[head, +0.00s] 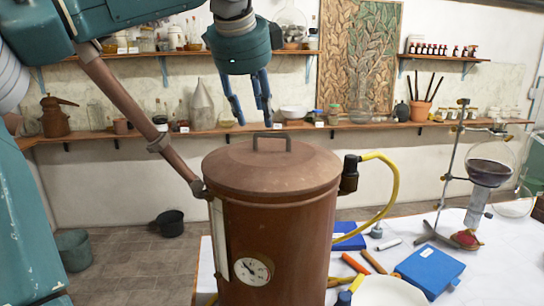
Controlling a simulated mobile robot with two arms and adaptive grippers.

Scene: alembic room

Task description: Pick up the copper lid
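The copper lid (250,165) is round, slightly domed and brown, with a dark handle (271,140) arching over its top. It sits on the tall copper pot (285,235), which has a dial gauge (253,271) on its front. My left gripper (254,118) hangs from above with its fingers pointing down. The fingers are spread apart with nothing between them. The fingertips are close above the handle in the picture; I cannot tell the exact gap in depth. My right gripper does not show.
A copper pipe (127,103) runs up left from the pot. A yellow hose (394,190) joins its right side. A blue box (430,270), tools and a glass flask on a stand (490,165) occupy the white table (510,265). A shelf (350,126) with bottles lines the wall.

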